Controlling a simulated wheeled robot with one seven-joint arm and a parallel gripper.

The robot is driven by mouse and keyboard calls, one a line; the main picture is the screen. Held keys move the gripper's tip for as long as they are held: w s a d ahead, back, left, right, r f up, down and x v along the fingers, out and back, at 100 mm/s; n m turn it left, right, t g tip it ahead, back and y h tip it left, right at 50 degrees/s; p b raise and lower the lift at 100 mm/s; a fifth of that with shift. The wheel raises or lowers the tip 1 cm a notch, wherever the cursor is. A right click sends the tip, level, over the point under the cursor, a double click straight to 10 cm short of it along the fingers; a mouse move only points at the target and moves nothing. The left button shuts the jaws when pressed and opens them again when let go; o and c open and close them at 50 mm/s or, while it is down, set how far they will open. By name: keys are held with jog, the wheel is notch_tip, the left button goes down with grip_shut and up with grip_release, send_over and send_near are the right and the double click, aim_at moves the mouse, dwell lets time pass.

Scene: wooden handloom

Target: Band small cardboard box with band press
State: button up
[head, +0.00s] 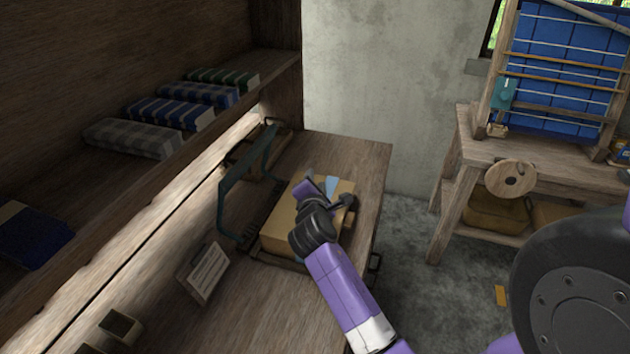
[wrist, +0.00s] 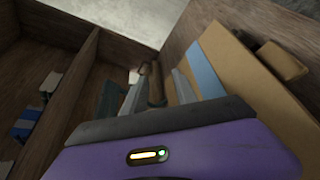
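The cardboard box (head: 284,228) sits on the bench on the base of the band press (head: 222,205), whose dark green arched frame rises to its left. A light blue strip (head: 332,184) shows on the box's top. My gripper (head: 338,198) is over the box at its right part; my wrist hides much of the box. In the wrist view the box's tan face (wrist: 245,75) and the blue strip (wrist: 205,68) are close at the right. My gripper's fingers (wrist: 157,92) stand apart, with a brown wooden piece (wrist: 155,80) between them. I cannot tell whether they touch it.
Folded cloths (head: 165,117) lie on the shelf at the left. A framed card (head: 205,272) and a small open box (head: 120,327) are on the bench nearer me. A wooden loom stand (head: 465,150) is at the right, beyond open floor.

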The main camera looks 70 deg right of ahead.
jog(key=shift+d, duration=0.2)
jog(key=shift+c, duration=0.4)
grip_shut()
dwell(0.9)
jog(key=shift+o, duration=0.4)
grip_release()
jog(key=shift+a, duration=0.1)
jog(key=v, duration=0.7)
jog(key=shift+a+b, duration=0.3)
jog(key=shift+b, duration=0.15)
jog(key=shift+s, duration=0.1)
